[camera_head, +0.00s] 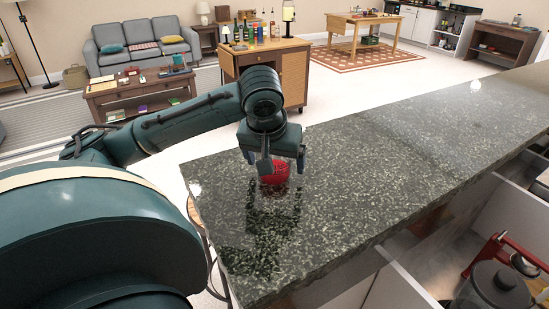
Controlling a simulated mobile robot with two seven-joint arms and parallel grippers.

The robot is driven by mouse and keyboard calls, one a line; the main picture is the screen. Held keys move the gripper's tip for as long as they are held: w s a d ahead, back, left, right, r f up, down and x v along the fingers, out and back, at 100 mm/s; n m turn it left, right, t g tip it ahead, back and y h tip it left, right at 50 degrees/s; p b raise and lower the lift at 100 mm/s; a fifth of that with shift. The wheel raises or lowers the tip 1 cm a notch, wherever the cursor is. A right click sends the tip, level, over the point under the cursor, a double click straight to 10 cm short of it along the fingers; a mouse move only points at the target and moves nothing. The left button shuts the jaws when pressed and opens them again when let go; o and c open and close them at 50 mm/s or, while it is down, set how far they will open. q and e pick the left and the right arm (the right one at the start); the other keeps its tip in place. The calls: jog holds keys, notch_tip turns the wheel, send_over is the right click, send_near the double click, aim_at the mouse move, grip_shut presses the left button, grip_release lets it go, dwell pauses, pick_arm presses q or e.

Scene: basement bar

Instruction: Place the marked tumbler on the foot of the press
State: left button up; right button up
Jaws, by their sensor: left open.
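A small red cup-like object (274,174), which looks like the tumbler, stands on the dark speckled counter (360,180) near its far left part. My left gripper (280,166) points down right over it, open, with its fingers at the red object's sides. The fingers partly hide it, and I cannot tell whether they touch it. No mark on it can be made out. A red-framed device (489,254) with a lever, possibly the press, is at the lower right, below the counter top. Its foot cannot be made out. My right gripper is not in view.
A dark lidded container (492,287) stands beside the red device at the lower right. White panels (402,288) edge the space below the counter. The counter top is otherwise clear and shiny. Beyond it stands a wooden cabinet with bottles (262,62).

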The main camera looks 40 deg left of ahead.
pick_arm(q)
jog(key=v, duration=1.1)
jog(key=shift+o, duration=0.3)
jog(key=shift+s+r, duration=0.25)
jog(key=shift+r, duration=0.3)
